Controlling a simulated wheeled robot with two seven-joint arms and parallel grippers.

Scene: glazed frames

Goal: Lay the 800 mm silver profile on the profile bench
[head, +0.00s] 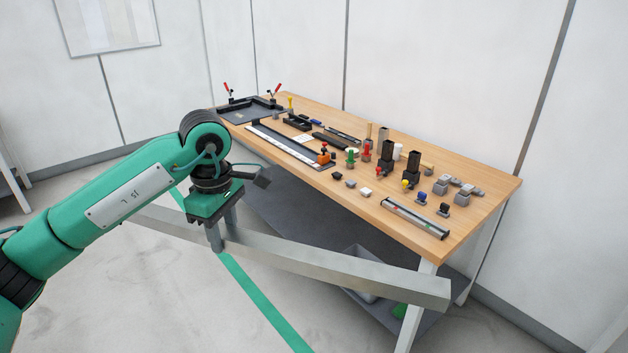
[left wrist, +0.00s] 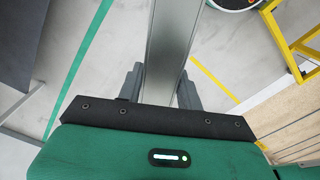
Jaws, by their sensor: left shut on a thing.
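A long silver profile (head: 345,268) hangs in the air in front of the workbench, slanting from behind my left wrist down to the lower right. My left gripper (head: 222,240) is shut on it, one finger on each side. In the left wrist view the profile (left wrist: 172,45) runs up between the two fingers (left wrist: 160,88) and out of the top edge. Its length mark is not visible. A wooden-topped workbench (head: 470,212) stands behind it; I cannot tell whether this is the profile bench. My right gripper is not in view.
The bench top carries a black fixture (head: 245,110) with red-handled clamps, a long rail (head: 285,145), several small parts and a short silver bar (head: 415,218). A grey bin (head: 362,284) is under the bench. Yellow framing (left wrist: 292,40) and wooden boards (left wrist: 290,118) show at right in the wrist view.

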